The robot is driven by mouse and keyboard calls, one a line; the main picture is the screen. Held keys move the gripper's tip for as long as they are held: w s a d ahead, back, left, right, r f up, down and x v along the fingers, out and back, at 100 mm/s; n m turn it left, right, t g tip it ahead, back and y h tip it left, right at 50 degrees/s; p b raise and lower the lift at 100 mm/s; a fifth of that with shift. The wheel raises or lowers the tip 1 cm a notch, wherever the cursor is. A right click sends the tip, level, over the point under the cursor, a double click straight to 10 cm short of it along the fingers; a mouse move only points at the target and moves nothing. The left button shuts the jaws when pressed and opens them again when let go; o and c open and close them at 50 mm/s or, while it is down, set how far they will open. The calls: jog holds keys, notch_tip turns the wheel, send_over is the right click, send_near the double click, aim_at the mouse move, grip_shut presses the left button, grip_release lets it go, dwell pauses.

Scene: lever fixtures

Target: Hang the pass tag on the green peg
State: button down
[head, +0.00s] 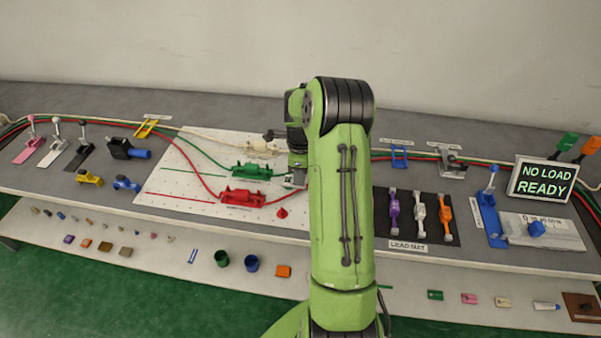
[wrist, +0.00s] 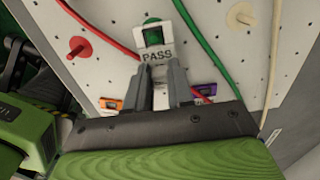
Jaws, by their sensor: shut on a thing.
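The pass tag (wrist: 157,56) is a white plate with "PASS" printed on it and a square opening above the word. My gripper (wrist: 164,72) is shut on its lower end in the wrist view. The green peg (wrist: 153,37) shows as a dark green round shape in the tag's opening. I cannot tell whether it passes through the opening or stands behind it. In the head view my gripper (head: 295,180) is at the white board, mostly hidden by my arm, and the tag and green peg are not clearly visible.
A red peg (wrist: 78,47) and a cream peg (wrist: 240,16) stand on the white board (head: 165,180) either side of the tag. Red (wrist: 105,25) and green (wrist: 195,35) cables run close by. Red (head: 243,197) and green (head: 252,172) clamps lie left of my gripper.

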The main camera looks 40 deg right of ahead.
jog(key=shift+f, duration=0.25)
jog(key=shift+f, duration=0.1)
jog(key=shift+f+b, duration=0.5)
jog(key=shift+b, duration=0.05)
jog(key=shift+c, duration=2.2)
grip_release()
